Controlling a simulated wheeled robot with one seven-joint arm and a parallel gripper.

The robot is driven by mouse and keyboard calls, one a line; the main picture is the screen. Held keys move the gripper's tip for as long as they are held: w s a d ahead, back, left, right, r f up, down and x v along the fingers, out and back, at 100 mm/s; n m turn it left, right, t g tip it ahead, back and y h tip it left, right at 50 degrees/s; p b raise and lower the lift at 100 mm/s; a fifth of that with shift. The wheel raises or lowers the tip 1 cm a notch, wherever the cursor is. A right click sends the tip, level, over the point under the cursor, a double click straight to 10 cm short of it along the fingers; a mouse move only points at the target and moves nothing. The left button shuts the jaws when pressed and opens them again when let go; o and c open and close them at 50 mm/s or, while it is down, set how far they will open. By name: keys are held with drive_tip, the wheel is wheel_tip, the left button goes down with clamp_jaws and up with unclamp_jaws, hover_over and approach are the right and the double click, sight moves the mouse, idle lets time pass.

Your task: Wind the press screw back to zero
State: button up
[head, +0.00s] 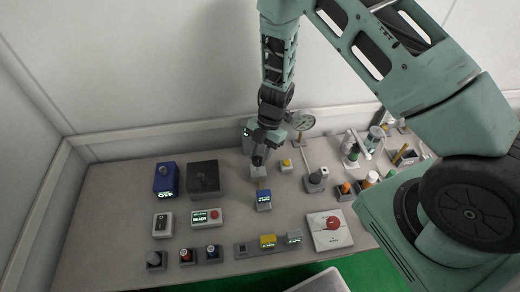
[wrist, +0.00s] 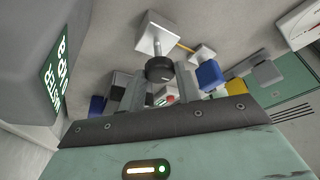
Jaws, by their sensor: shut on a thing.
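My gripper (head: 259,158) is at the back middle of the bench, pointing down. In the wrist view my gripper (wrist: 159,76) has its two fingers on either side of a round black knob (wrist: 158,68), shut on it. The knob has a pale mark on its face and sits at a light grey block (wrist: 155,35); this block (head: 259,171) shows just below my gripper in the head view. I take the knob to be the press screw's. A grey housing with a green-lit display (wrist: 54,75) stands close by; its digits are too skewed to read surely.
A blue display box (head: 264,200) stands in front of the block. A dark box (head: 203,178) and a blue tester (head: 166,178) stand left. A dial gauge (head: 303,121) and a lever device (head: 316,180) stand right. The bench's left front (head: 105,235) is bare.

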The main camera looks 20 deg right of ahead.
idle(0.4)
drive_tip(key=o, duration=1)
drive_tip(key=b+v, duration=0.1)
drive_tip(key=v, duration=1.6)
drive_tip(key=shift+w+d+r+b, duration=0.15)
drive_tip(key=shift+b, duration=0.15)
